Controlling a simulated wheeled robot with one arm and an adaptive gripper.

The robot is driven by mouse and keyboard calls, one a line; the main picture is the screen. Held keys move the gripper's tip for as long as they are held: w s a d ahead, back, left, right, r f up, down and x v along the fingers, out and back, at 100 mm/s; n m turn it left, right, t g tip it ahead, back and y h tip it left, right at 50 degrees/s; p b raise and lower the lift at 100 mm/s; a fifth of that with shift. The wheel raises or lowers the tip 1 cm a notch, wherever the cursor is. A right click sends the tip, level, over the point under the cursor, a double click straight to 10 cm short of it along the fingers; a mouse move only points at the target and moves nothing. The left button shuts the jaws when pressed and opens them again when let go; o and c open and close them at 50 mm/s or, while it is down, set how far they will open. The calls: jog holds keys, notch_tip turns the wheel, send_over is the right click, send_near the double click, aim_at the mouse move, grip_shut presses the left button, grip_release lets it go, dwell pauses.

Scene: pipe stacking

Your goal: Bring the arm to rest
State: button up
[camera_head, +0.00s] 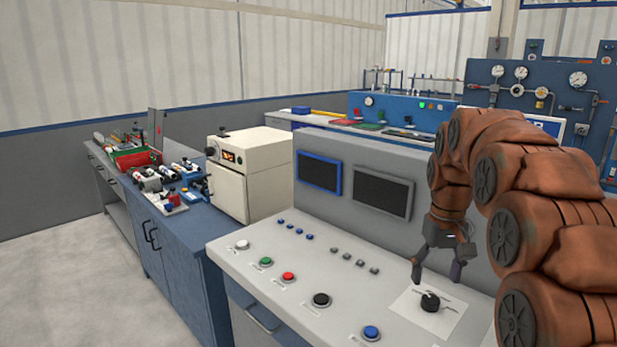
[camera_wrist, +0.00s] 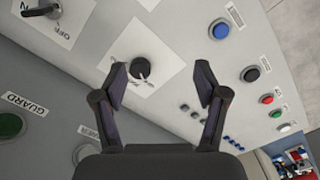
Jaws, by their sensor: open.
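My gripper (camera_head: 437,270) hangs from my orange-brown arm at the right of the head view, just above the sloping top of a grey control console (camera_head: 330,262). Its fingers are open with nothing between them. A black rotary knob (camera_head: 430,301) on a white plate sits just below the fingertips. In the wrist view, the open fingers of my gripper (camera_wrist: 162,80) show with the knob (camera_wrist: 143,69) between and beyond them, nearer the left finger. I cannot tell whether a fingertip touches the plate.
The console carries a blue button (camera_head: 371,332), a black one (camera_head: 321,299), a red one (camera_head: 288,277) and two dark screens. A blue bench (camera_head: 185,235) with a white box-shaped machine (camera_head: 250,172) stands at left. Open floor (camera_head: 70,285) lies at front left.

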jog(key=s+a+f+p, duration=0.1)
jog(key=s+a+f, duration=0.3)
jog(key=s, duration=1.3)
jog(key=s+a+f+g+p, duration=0.1)
jog(key=s+a+f+p, duration=0.1)
jog(key=s, duration=1.4)
jog(key=shift+s+a+f, duration=0.35)
jog(key=shift+a+f, duration=0.5)
jog(key=shift+c, duration=0.4)
